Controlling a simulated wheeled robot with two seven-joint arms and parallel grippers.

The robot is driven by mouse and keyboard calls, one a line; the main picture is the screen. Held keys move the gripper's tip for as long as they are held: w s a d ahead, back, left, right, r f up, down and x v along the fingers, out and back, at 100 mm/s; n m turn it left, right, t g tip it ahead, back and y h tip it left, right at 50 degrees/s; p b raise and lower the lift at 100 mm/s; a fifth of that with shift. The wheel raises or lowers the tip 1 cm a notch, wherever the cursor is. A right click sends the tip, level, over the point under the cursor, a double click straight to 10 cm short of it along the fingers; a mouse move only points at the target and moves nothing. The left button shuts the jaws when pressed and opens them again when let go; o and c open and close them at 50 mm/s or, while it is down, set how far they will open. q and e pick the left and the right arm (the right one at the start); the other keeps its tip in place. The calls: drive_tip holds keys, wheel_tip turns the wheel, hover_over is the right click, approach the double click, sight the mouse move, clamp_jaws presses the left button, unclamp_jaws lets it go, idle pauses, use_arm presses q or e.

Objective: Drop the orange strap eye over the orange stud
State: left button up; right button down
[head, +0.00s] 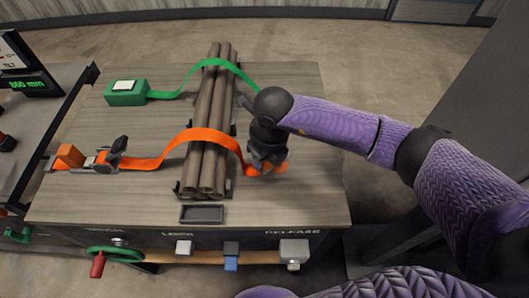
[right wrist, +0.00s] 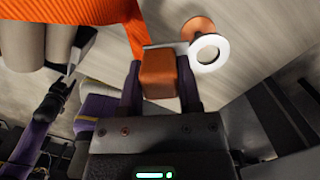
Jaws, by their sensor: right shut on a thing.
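The orange strap (head: 185,139) runs from a ratchet (head: 112,153) at the left, over the pipe bundle, to my right gripper (head: 265,165). In the right wrist view, my right gripper (right wrist: 160,85) is shut on the orange block (right wrist: 157,72) at the strap's end. The pale strap eye (right wrist: 208,63) sticks out beside this block. The orange stud (right wrist: 195,27) shows just behind the eye, partly covered by it. The eye looks offset from the stud; their height gap cannot be told.
The pipe bundle (head: 207,120) lies along the wooden bench (head: 310,195), left of my right gripper. A green strap (head: 190,82) from a green box (head: 126,93) crosses it farther back. A small dark tray (head: 201,214) lies at the front. The bench's right side is clear.

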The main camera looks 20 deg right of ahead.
drive_tip(key=shift+f+b, duration=0.4)
drive_tip(key=shift+f, duration=0.35)
use_arm(q)
drive_tip(key=shift+s+a+f+b, duration=0.3)
drive_tip(key=shift+a+f+b, duration=0.1)
drive_tip(key=shift+f, duration=0.25)
drive_tip(key=shift+s+a+f+b, duration=0.3)
drive_tip(key=shift+f+b, duration=0.1)
drive_tip(key=shift+f, duration=0.25)
use_arm(e)
drive_tip(key=shift+f, duration=1.2)
drive_tip(key=shift+c, duration=1)
unclamp_jaws()
drive_tip(key=r+p, duration=0.1)
drive_tip(key=r, duration=0.2)
drive_tip(key=r+p, duration=0.1)
drive_tip(key=r, duration=0.2)
drive_tip(key=s+r+p, duration=0.1)
drive_tip(key=r, duration=0.2)
drive_tip(key=shift+d+r, duration=0.25)
drive_tip(key=shift+r, duration=0.25)
use_arm(q)
drive_tip(key=w+d+r, duration=0.2)
drive_tip(key=r, duration=0.1)
drive_tip(key=shift+d+r, duration=0.15)
drive_tip(key=shift+r, duration=0.05)
